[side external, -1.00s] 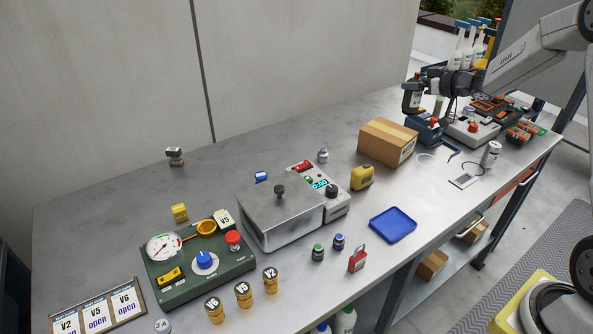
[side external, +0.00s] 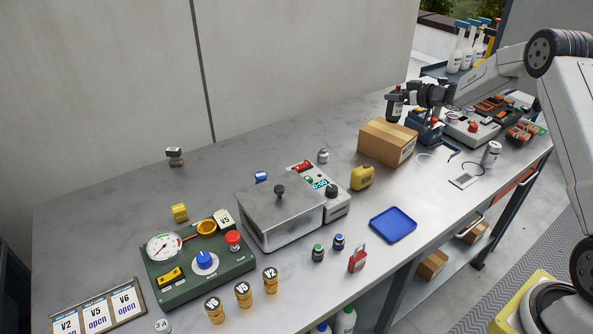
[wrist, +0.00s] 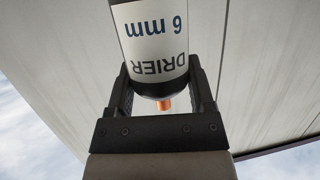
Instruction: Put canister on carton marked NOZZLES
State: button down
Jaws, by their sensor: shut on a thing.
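The canister is a dark cylinder (side external: 394,105) with a white label. In the wrist view the canister (wrist: 153,35) reads "DRIER 6 mm" upside down and has a copper-coloured stub at its end. My gripper (side external: 405,99) is shut around it, one finger on each side; my gripper also shows in the wrist view (wrist: 160,85). The brown cardboard carton (side external: 380,145) stands closed on the bench, with small print on its right face that I cannot read. The canister is upright over the carton's back part; I cannot tell whether they touch.
A yellow case (side external: 362,177) and a blue tray (side external: 393,224) stand in front of the carton. A blue device (side external: 427,131) and a grey box with a red button (side external: 470,127) are to its right. The bench behind the metal-lidded unit (side external: 280,215) is mostly clear.

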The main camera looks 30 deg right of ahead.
aim_at(396, 105)
jog(key=shift+w, duration=0.1)
jog(key=shift+w+f, duration=0.15)
jog(key=shift+f, duration=0.05)
jog(key=shift+d+f, duration=0.1)
jog(key=shift+f, duration=1.45)
jog(key=shift+f, duration=0.15)
grip_release()
jog(key=shift+s+r, duration=0.25)
jog(key=shift+s, duration=0.1)
jog(key=v, duration=1.1)
jog(key=shift+s, duration=0.15)
